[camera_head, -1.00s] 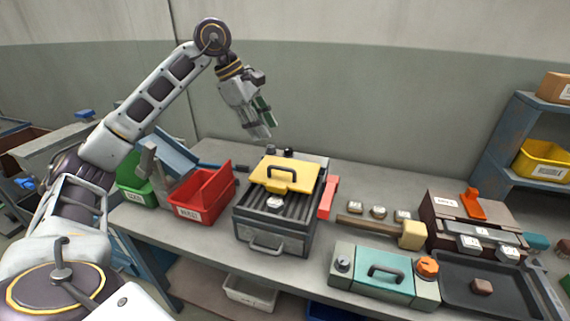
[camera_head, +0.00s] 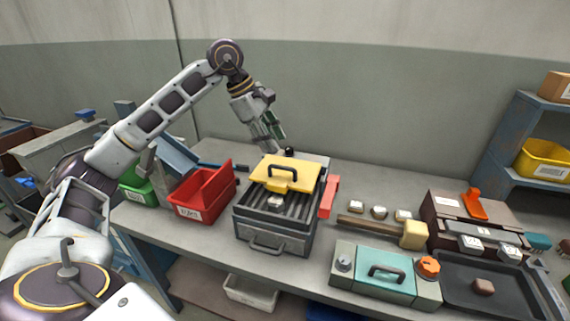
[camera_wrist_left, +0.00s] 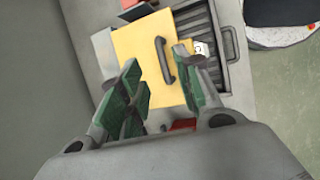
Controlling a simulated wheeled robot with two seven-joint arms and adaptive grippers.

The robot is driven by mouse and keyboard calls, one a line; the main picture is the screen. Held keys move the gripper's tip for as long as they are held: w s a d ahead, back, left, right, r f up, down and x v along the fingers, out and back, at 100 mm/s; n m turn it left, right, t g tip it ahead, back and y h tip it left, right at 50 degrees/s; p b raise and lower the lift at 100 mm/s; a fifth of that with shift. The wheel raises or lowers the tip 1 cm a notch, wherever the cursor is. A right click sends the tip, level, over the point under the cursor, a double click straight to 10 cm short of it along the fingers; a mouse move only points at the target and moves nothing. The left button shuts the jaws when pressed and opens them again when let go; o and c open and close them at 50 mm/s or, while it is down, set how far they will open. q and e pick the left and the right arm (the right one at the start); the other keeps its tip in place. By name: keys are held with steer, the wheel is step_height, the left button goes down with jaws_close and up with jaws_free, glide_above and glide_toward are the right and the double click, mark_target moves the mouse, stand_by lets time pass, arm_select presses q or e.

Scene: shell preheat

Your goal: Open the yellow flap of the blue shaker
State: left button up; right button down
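The shaker (camera_head: 272,238) looks grey in the head view, a box with dark ribs and a front handle. Its yellow flap (camera_head: 266,183) covers the back part of the top and carries a dark handle (camera_head: 281,178). The flap (camera_wrist_left: 135,45) and its handle (camera_wrist_left: 163,62) also show in the left wrist view. My left gripper (camera_head: 275,146) is above and behind the flap, its fingers pointing down. In the left wrist view the green-padded fingers (camera_wrist_left: 157,62) are spread apart and empty, with the handle seen between them. My right gripper is not in view.
A small labelled block (camera_head: 275,202) lies on the ribs. A red bin (camera_head: 203,197) stands left of the shaker and a red part (camera_head: 328,197) at its right side. A mallet (camera_head: 412,235) and a teal-lidded box (camera_head: 372,268) lie further right. The wall is close behind.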

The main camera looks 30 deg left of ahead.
mark_target(285, 167)
arm_select(q)
steer(key=x, duration=0.9)
steer(key=shift+f, duration=0.1)
steer(key=shift+c, duration=0.3)
jaws_close()
